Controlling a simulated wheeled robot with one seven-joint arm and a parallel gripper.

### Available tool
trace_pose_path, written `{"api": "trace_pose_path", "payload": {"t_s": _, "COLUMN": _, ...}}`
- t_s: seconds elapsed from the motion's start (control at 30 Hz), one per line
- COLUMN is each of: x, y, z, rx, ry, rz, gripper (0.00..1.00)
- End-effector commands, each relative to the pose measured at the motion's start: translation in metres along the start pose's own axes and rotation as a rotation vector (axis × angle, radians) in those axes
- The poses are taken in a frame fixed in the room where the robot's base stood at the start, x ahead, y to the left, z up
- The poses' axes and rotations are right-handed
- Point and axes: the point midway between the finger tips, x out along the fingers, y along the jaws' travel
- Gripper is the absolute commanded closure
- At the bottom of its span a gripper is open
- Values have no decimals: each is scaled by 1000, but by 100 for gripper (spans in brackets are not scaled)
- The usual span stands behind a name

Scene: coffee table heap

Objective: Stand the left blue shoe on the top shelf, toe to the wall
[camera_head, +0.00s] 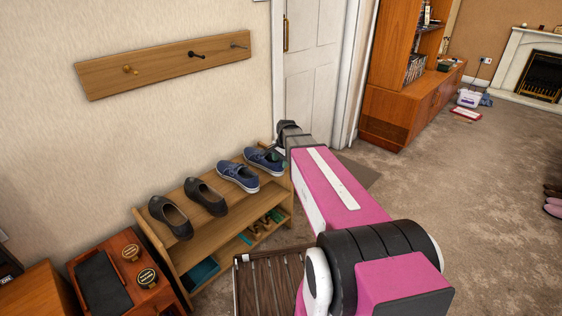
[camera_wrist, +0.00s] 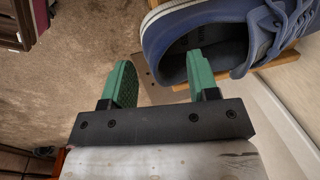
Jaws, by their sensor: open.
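Two blue shoes with white soles stand side by side on the top shelf of a wooden rack (camera_head: 226,208). The left one in the head view (camera_head: 238,177) stands clear of my gripper. The right one (camera_head: 264,159) is beside my gripper (camera_head: 278,154), which is partly hidden by my arm. In the wrist view, a blue shoe (camera_wrist: 176,32) sits on wood at the upper right. My gripper (camera_wrist: 160,62) is open, its green fingers apart. The right finger overlaps the shoe's opening; the left is outside it. I cannot tell whether they touch the shoe.
Two dark shoes (camera_head: 189,207) stand left on the same shelf. The lower shelf holds small green items. A small cabinet (camera_head: 122,274) with two tins is at lower left. A slatted brown piece (camera_head: 268,280) stands before the rack. Carpet (camera_head: 470,210) is open at right.

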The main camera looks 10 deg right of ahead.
Motion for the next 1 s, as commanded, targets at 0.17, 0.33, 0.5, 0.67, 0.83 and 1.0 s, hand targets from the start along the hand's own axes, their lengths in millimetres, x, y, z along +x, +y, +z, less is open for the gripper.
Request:
{"api": "trace_pose_path", "payload": {"t_s": 0.17, "x": -16, "y": 1, "z": 0, "rx": 0, "ry": 1, "rz": -2, "gripper": 45}}
{"api": "trace_pose_path", "payload": {"t_s": 0.33, "x": -45, "y": 1, "z": 0, "rx": 0, "ry": 2, "rz": -3, "gripper": 45}}
{"api": "trace_pose_path", "payload": {"t_s": 0.5, "x": -73, "y": 0, "z": 0, "rx": 0, "ry": 2, "rz": -3, "gripper": 45}}
{"api": "trace_pose_path", "payload": {"t_s": 0.67, "x": -93, "y": 0, "z": 0, "rx": 0, "ry": 2, "rz": -3, "gripper": 45}}
{"api": "trace_pose_path", "payload": {"t_s": 0.83, "x": -104, "y": 0, "z": 0, "rx": 0, "ry": 0, "rz": -1, "gripper": 45}}
{"api": "trace_pose_path", "payload": {"t_s": 1.0, "x": -96, "y": 17, "z": 14, "rx": -74, "ry": -1, "rz": 14, "gripper": 45}}
